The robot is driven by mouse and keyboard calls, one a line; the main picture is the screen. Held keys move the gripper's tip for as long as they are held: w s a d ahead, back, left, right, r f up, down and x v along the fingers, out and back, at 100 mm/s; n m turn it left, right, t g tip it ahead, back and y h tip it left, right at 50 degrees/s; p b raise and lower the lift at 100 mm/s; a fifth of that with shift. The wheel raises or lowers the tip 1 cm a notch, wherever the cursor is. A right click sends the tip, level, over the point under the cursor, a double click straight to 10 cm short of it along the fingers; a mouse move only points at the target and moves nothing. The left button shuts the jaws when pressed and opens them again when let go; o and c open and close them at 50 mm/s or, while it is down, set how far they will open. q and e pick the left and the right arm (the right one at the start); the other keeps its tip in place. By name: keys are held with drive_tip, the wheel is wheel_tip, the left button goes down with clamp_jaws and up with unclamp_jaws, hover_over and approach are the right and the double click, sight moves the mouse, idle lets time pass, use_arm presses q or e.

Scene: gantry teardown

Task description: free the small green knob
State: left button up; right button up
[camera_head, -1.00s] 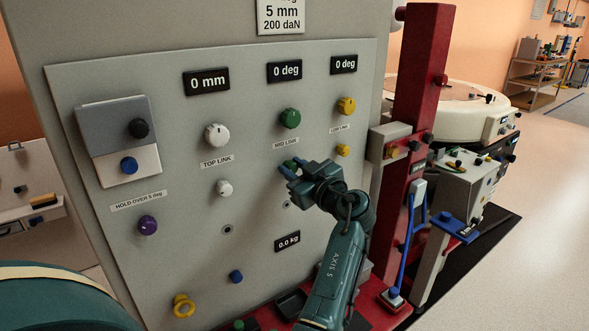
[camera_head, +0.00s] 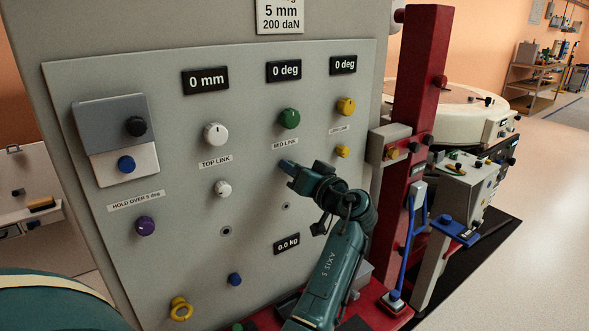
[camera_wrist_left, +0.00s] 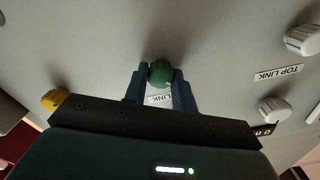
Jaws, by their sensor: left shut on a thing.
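My left gripper (camera_head: 286,166) is at the panel just below the MID LINK label (camera_head: 285,144). In the left wrist view its two blue fingers (camera_wrist_left: 161,82) are shut on the small green knob (camera_wrist_left: 160,72), one on each side. In the head view the fingers hide this knob. I cannot tell whether it still sits against the panel. The large green knob (camera_head: 289,118) is above the label. My right gripper is not in view.
The grey panel (camera_head: 180,250) also bears a large white knob (camera_head: 215,134), a small white knob (camera_head: 222,189), two yellow knobs at right (camera_head: 345,106), a purple knob (camera_head: 145,226) and a blue knob (camera_head: 235,279). A red column (camera_head: 417,100) stands right of the panel.

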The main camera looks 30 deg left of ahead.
use_arm(q)
drive_tip(key=m+p, duration=0.4)
drive_tip(key=m, duration=0.5)
drive_tip(key=shift+w+r, duration=0.1)
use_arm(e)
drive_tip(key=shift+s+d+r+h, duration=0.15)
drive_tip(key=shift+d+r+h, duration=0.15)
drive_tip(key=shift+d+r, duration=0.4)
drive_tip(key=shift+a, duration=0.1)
use_arm(q)
drive_tip(key=shift+m, duration=0.3)
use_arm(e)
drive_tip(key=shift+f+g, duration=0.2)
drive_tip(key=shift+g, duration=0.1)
use_arm(q)
drive_tip(key=o, duration=1)
drive_tip(key=shift+f, duration=0.2)
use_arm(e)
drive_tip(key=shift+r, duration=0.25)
